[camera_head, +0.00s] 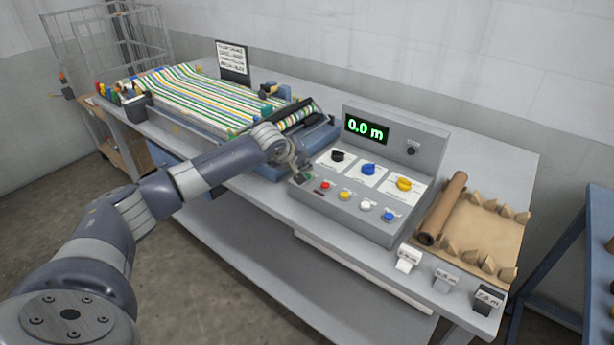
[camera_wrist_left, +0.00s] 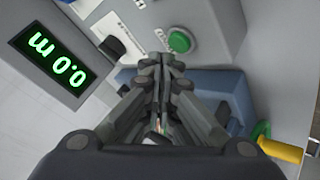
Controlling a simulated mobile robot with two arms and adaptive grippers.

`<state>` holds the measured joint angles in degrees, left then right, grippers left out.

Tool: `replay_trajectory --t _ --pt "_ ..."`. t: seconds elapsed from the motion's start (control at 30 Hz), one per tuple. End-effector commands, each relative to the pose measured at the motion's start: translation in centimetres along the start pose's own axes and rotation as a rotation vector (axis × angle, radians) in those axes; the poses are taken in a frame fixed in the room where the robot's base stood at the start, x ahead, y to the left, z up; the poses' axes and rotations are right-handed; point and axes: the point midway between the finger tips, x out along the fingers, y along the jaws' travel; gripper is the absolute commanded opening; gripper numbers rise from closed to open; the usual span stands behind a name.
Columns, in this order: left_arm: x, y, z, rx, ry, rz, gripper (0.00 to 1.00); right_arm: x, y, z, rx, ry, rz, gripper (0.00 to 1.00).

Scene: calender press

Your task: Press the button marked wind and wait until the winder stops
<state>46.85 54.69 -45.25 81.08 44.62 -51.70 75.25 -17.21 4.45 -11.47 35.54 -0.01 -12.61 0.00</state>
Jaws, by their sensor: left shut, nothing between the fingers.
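The grey control box (camera_head: 420,150) stands on the bench with a lit green display (camera_head: 367,129) reading 0.0 m. Along its front are red (camera_head: 325,185), yellow (camera_head: 344,195), white (camera_head: 365,206) and blue (camera_head: 388,216) buttons; their labels are too small to read. A green button (camera_wrist_left: 180,40) shows in the left wrist view, just beyond my fingertips. My left gripper (camera_head: 304,172) is shut and empty at the box's left end, and it covers part of that end in the head view. In the wrist view, the gripper (camera_wrist_left: 161,68) appears apart from the green button. My right gripper is not in view.
Black (camera_head: 337,156), blue (camera_head: 369,169) and yellow (camera_head: 404,184) knobs sit above the buttons. A blue machine with striped material (camera_head: 190,95) lies left of the box. A brown roll (camera_head: 442,208) on brown paper and several tags lie right. A wire cage (camera_head: 100,45) stands far left.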

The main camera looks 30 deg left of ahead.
Motion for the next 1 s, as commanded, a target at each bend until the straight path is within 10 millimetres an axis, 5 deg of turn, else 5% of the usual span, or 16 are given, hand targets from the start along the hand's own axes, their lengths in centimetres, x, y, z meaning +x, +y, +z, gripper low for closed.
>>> replay_trajectory --t 1.0 --pt "0.75 -0.56 0.58 0.000 0.000 -0.001 0.00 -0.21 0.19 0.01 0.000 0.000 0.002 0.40"
